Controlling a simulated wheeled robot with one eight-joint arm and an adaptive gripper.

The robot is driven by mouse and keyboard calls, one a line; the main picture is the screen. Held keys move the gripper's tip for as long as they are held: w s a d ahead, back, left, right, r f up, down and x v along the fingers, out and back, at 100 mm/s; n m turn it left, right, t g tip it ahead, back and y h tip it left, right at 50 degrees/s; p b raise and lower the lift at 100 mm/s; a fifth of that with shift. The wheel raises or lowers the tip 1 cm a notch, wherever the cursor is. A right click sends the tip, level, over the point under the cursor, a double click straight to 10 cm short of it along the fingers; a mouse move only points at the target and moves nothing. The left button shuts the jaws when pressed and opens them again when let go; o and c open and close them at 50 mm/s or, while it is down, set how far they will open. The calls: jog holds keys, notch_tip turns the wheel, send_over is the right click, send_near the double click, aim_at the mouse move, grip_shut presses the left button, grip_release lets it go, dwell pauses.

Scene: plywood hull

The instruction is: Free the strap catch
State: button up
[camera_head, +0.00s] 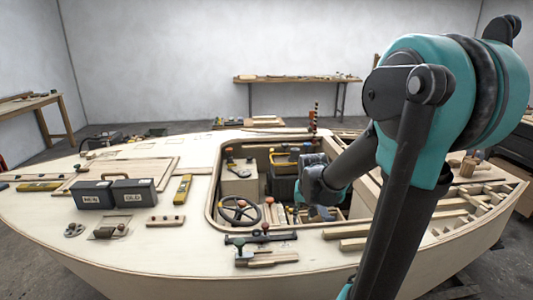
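My gripper (324,212) points down into the cockpit opening of the plywood hull, right of the steering wheel. Its fingers are small, dark and partly hidden, so I cannot tell whether they are open or shut. A black box (284,188) with a yellow bar stands in the cockpit, left of and behind my gripper. I cannot make out a strap or its catch; a catch there would be too small to see or hidden behind my arm.
The steering wheel (240,209) is left of my gripper. Two dark boxes, marked NEW (92,196) and OLD (134,193), sit on the left deck. Tools (262,245) lie on the near deck. Wooden slats (345,231) lie right of the tools. My arm covers the right side.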

jog(key=w+d+m+g, duration=0.4)
jog(key=w+d+m, duration=0.2)
jog(key=w+d, duration=0.65)
jog(key=f, duration=1.1)
jog(key=d+f, duration=0.1)
jog(key=f, duration=0.5)
jog(key=shift+s+f, duration=0.15)
jog(key=shift+s, duration=0.15)
jog(key=shift+c, duration=0.3)
grip_shut()
